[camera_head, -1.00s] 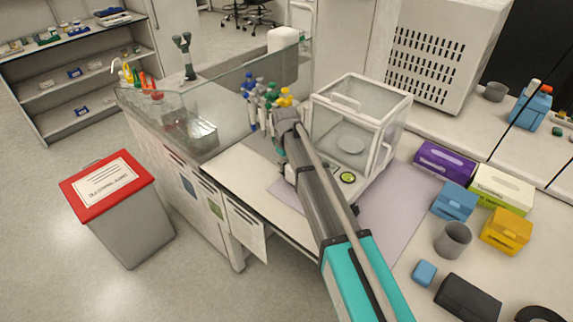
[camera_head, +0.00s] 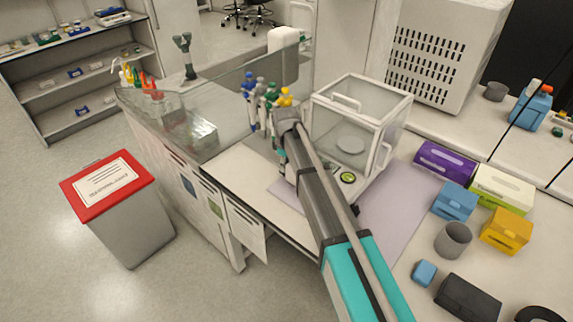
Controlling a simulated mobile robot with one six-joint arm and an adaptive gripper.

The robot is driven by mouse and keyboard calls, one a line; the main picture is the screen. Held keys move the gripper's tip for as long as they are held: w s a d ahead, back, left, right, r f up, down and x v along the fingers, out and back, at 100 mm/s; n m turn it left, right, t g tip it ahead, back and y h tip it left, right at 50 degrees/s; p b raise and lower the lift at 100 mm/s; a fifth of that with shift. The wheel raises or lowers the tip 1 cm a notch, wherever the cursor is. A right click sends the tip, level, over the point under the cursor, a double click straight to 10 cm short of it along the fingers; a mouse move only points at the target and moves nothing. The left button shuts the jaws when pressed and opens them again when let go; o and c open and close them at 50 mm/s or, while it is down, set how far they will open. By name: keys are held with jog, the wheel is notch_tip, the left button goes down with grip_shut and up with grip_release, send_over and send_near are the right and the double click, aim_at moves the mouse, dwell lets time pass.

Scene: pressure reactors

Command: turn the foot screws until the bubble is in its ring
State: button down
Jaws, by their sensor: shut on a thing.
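The analytical balance (camera_head: 368,112) is a clear box with white edges and a round pan inside, on a white base. A green round bubble level (camera_head: 347,178) shows at the base's front; the bubble is too small to place against its ring. My arm comes in from the bottom right and covers part of the base. My gripper (camera_head: 282,158) points down at the left side of the balance, mostly hidden behind my arm. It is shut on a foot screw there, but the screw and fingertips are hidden. The other foot screws cannot be made out.
A pipette stand (camera_head: 262,100) with several coloured pipettes stands close behind my wrist. Purple (camera_head: 444,160) and green (camera_head: 502,187) boxes, blue and yellow boxes, and a grey cup (camera_head: 453,239) lie to the right.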

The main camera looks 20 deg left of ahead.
jog(key=shift+s+a, duration=0.1)
jog(key=shift+a, duration=0.05)
jog(key=shift+c, duration=1.5)
grip_release()
jog(key=shift+r, duration=0.1)
notch_tip(320, 180, up, 14)
jog(key=m+p, duration=0.3)
jog(key=p, duration=1)
jog(key=shift+f+p, duration=0.2)
jog(key=shift+p, duration=0.15)
jog(key=shift+f, duration=0.25)
notch_tip(320, 180, down, 13)
jog(key=b, duration=1.4)
jog(key=shift+f, duration=0.2)
